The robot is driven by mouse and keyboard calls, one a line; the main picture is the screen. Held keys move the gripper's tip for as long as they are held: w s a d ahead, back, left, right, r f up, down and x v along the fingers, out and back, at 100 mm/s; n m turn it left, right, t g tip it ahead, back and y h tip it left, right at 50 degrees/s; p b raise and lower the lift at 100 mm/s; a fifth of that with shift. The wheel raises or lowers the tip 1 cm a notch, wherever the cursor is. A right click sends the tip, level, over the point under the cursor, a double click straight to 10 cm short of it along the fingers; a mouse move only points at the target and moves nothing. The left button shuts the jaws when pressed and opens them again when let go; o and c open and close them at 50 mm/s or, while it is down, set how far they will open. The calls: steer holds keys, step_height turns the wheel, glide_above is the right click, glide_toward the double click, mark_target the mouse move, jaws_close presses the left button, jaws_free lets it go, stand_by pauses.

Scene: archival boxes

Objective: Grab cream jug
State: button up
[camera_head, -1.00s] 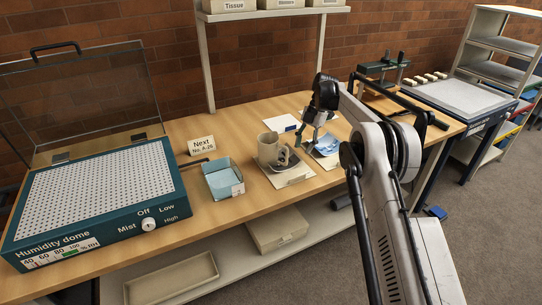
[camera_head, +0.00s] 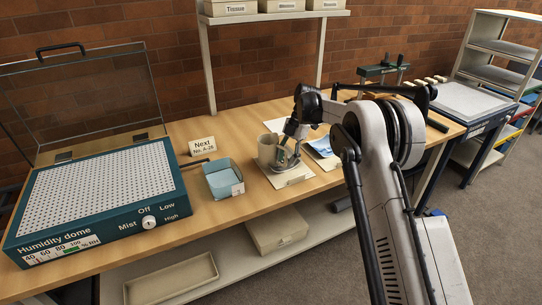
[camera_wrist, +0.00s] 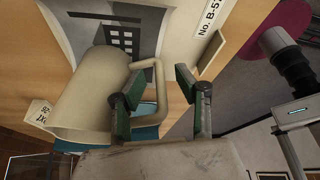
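The cream jug (camera_head: 266,151) stands on a light sheet or tray on the wooden bench, right of the small blue tray. Its handle faces my gripper (camera_head: 286,154), which is at the jug's right side and partly covers it. In the wrist view the jug (camera_wrist: 85,88) fills the left part, with its loop handle (camera_wrist: 161,95) between the two green-padded fingers of my gripper (camera_wrist: 158,84). The fingers are apart. I cannot tell whether either finger touches the handle.
A blue tray (camera_head: 222,180) and a "Next" card (camera_head: 202,146) stand to the left, beyond them the humidity dome (camera_head: 95,200). A sheet with a blue piece (camera_head: 322,147) lies close on the right. A shelf post (camera_head: 207,70) rises behind.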

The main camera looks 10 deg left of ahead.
steer(key=shift+w+f, duration=0.1)
jaws_close()
steer(key=shift+r, duration=0.25)
stand_by(0.4)
